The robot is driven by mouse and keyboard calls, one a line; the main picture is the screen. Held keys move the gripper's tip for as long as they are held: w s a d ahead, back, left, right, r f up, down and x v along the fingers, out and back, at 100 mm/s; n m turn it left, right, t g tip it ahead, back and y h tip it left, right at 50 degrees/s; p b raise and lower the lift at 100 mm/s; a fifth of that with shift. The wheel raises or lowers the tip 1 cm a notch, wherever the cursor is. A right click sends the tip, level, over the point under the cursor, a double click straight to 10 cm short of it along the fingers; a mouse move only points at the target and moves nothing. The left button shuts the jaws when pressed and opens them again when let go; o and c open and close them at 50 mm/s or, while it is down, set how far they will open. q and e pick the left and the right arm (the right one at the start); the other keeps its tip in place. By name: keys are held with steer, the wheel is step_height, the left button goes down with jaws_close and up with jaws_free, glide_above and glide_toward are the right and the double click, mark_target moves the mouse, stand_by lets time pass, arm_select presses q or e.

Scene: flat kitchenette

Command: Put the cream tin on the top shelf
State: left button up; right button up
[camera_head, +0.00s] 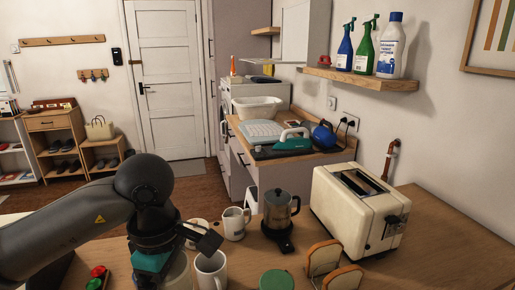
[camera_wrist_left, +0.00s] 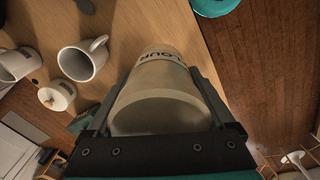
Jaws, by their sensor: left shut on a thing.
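The cream tin (camera_wrist_left: 160,85), with dark lettering that reads "LOUR", is between the fingers of my left gripper (camera_wrist_left: 163,80) in the left wrist view. The gripper is shut on its sides. In the head view my left gripper (camera_head: 170,255) is low at the front left, over the counter, and only a pale part of the tin (camera_head: 178,278) shows. I cannot tell whether the tin touches the counter. A wooden wall shelf (camera_head: 345,78) at the upper right holds a blue and a green spray bottle and a white bottle. My right gripper is out of view.
A moka pot (camera_head: 279,208), a toaster (camera_head: 358,212), a toast rack (camera_head: 323,262) and a green-lidded container (camera_head: 277,281) stand farther right. The counter's right end (camera_head: 440,240) is clear.

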arm_select(q)
steer(key=m, duration=0.2)
steer(key=f+m, duration=0.1)
steer(key=shift+s+a+b, duration=0.15)
steer(key=shift+s+b, duration=0.1)
steer(key=shift+b, duration=0.05)
steer(key=m, duration=0.3)
steer(key=f+m+b, duration=0.1)
steer(key=m, duration=0.1)
steer(key=shift+s+a, duration=0.25)
steer(key=shift+s, duration=0.1)
steer(key=m, duration=0.3)
steer(key=f+m+b, duration=0.1)
steer(key=shift+s+a, duration=0.2)
steer(key=shift+s, duration=0.1)
steer(key=m, duration=0.4)
steer(key=shift+s+a+f, duration=0.2)
steer(key=shift+s+f, duration=0.1)
steer(key=shift+f, duration=0.05)
